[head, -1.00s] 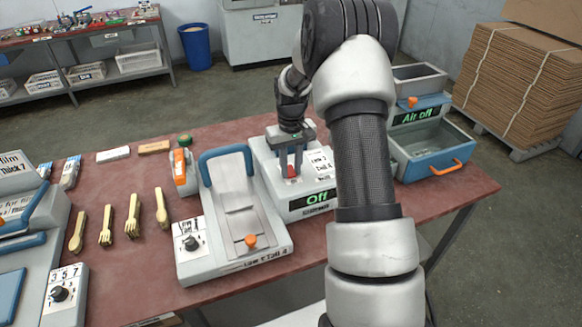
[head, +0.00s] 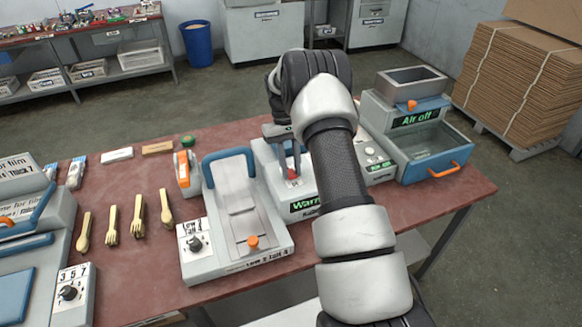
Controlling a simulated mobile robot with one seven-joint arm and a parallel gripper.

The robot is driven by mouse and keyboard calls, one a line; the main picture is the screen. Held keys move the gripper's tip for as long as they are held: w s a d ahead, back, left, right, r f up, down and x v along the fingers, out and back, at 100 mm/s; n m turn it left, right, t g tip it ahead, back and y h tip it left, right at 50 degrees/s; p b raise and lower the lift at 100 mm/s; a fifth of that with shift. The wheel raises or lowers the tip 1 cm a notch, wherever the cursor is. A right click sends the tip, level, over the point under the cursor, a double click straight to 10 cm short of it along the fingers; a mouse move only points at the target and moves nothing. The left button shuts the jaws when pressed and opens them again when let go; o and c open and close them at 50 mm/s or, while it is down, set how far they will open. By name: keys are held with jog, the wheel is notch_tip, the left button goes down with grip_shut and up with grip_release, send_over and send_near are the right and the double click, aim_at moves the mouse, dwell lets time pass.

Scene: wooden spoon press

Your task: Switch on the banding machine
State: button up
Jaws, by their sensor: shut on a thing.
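The pale grey machine with a green-lettered display (head: 305,205) stands in the middle of the red table, and I take it for the banding machine. The display starts with "Warm"; the rest is hidden behind my arm. A small red switch (head: 292,175) sits on its top face. My gripper (head: 292,168) points down over the machine, its fingers at the red switch and closed on it. My arm covers the right part of the machine.
Left of it stands a press with a blue handle (head: 229,154) and orange knob. Wooden forks and spoons (head: 138,218) lie further left. To the right is a unit reading "Air off" (head: 417,118) with a blue drawer. Cardboard stacks (head: 515,85) stand beyond.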

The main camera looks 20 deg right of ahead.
jog(key=o, duration=1.1)
jog(key=shift+c, duration=0.2)
jog(key=p+v, duration=0.2)
jog(key=v, duration=1.5)
jog(key=shift+r, duration=0.25)
jog(key=shift+w, duration=0.1)
